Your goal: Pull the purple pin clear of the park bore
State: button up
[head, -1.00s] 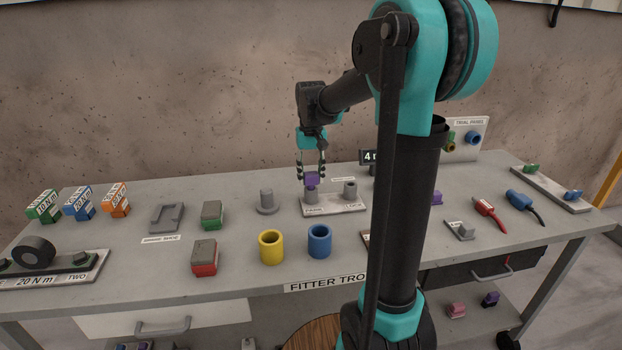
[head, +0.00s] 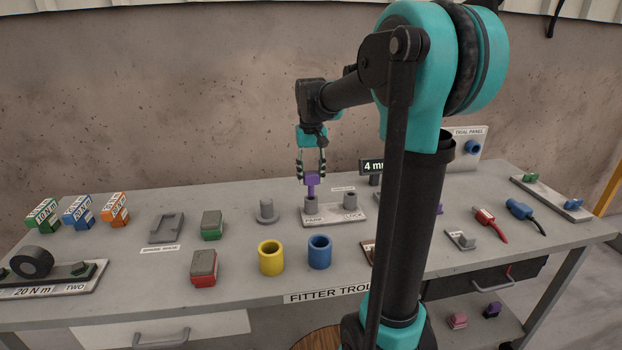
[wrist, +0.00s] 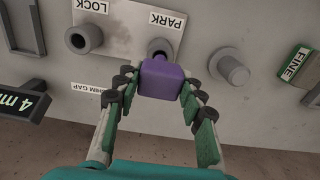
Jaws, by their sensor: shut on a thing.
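The purple pin (head: 311,182) is upright above the park bore (head: 311,204), the left post on the grey block. A length of its purple shaft shows between head and post. I cannot tell whether its lower tip is still inside the bore mouth. My gripper (head: 311,172) is shut on the pin's head, its fingers pointing down. In the wrist view the square purple head (wrist: 162,80) sits between both fingertips. It hides most of the shaft, and the park bore's rim (wrist: 159,46) shows just beyond it.
The empty lock bore (head: 350,201) stands right of the park bore on the same block. A grey peg (head: 266,211) stands to the left. Yellow (head: 271,258) and blue (head: 319,252) cups are in front. A 4 mm sign (head: 373,167) stands close on the right.

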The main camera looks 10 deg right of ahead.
jog(key=shift+r, duration=0.3)
jog(key=shift+r, duration=2.95)
